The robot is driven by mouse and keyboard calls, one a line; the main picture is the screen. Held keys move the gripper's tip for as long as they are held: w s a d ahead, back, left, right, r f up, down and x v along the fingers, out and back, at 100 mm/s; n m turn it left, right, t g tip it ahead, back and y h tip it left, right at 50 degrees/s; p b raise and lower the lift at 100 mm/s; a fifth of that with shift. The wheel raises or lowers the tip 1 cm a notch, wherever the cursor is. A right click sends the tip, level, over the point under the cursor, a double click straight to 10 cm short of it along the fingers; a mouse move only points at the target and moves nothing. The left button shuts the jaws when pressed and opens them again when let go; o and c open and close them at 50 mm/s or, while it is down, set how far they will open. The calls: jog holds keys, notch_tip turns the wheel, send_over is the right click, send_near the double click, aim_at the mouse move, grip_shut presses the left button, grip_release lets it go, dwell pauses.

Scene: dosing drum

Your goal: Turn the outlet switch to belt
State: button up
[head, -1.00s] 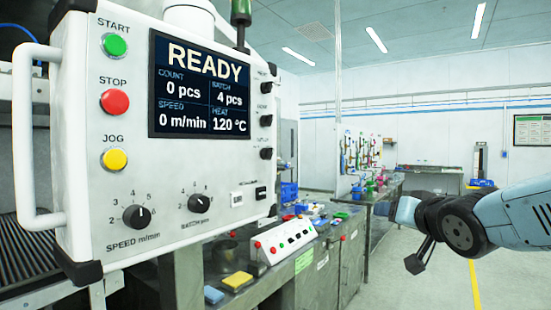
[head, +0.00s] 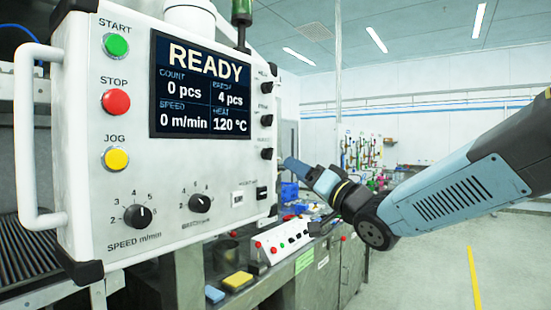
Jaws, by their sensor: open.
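The white control panel (head: 75,200) fills the left of the head view. A small black switch (head: 262,193) sits at its lower right under a label too small to read. Several black knobs (head: 266,120) line its right edge, with illegible labels. I cannot tell from the lettering which control is the outlet switch, nor its setting. My arm reaches in from the right, and its end, with my gripper (head: 306,195), is just right of the panel's lower right edge. The gripper is open and apart from the switch; its fingers are hard to make out.
The screen (head: 200,88) reads READY. Green, red and yellow buttons (head: 116,101) and two dials (head: 138,215) are on the panel face. A white handle (head: 24,150) stands out at left. Behind my gripper is a bench with a white button box (head: 285,243). Floor at right is clear.

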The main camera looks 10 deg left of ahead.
aim_at(272, 155)
jog(key=x, duration=0.9)
jog(key=shift+w+a+r, duration=0.15)
